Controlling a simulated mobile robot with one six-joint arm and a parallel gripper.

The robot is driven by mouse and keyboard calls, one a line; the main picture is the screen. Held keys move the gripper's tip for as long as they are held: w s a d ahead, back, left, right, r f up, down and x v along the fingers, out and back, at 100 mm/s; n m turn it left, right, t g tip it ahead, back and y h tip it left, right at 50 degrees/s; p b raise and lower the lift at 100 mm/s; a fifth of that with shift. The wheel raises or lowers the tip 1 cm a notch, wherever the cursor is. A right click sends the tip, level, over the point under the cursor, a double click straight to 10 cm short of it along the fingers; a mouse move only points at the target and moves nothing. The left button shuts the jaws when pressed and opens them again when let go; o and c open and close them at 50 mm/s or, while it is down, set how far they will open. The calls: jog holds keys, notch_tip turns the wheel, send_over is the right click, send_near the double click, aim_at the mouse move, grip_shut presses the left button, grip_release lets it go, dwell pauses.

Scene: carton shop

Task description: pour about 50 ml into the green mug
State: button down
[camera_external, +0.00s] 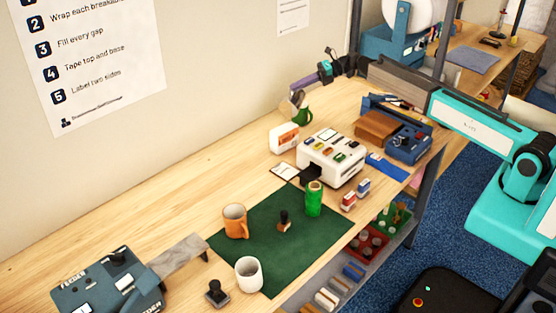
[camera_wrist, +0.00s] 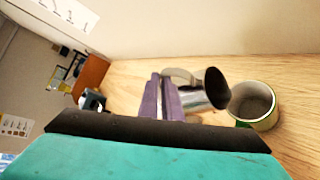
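The green mug (camera_external: 303,117) stands upright on the bench near the wall. In the wrist view the mug (camera_wrist: 262,123) shows its open mouth and a green rim; its inside looks grey-brown. My gripper (camera_external: 300,86) has purple fingers, shut on a metal pitcher (camera_external: 297,98). In the wrist view the gripper (camera_wrist: 165,95) holds the pitcher (camera_wrist: 205,92) on its handle side. The pitcher is tilted, its dark mouth facing the mug, just above and beside it. No stream of liquid is visible, and the pitcher's contents are hidden.
A white and orange box (camera_external: 284,138) and a white machine (camera_external: 332,158) stand near the mug. An orange mug (camera_external: 235,221), a white mug (camera_external: 248,273) and a green cylinder (camera_external: 314,199) are on or by the green mat (camera_external: 270,230). The wall (camera_external: 200,110) is close behind.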

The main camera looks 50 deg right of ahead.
aim_at(295, 100)
jog(key=a+r, duration=0.1)
jog(key=s+a+r+n+h, duration=0.1)
jog(key=a, duration=0.1)
jog(key=shift+r, duration=0.15)
jog(key=shift+s+a+r+h+p, duration=0.1)
jog(key=shift+a+h+p, duration=0.25)
jog(key=shift+p, duration=0.4)
jog(key=shift+d, duration=0.1)
jog(key=shift+f, duration=0.2)
jog(key=shift+s+a+r+n+h+p, duration=0.1)
jog(key=shift+a+r+n+h+p, duration=0.15)
jog(key=shift+p, duration=0.25)
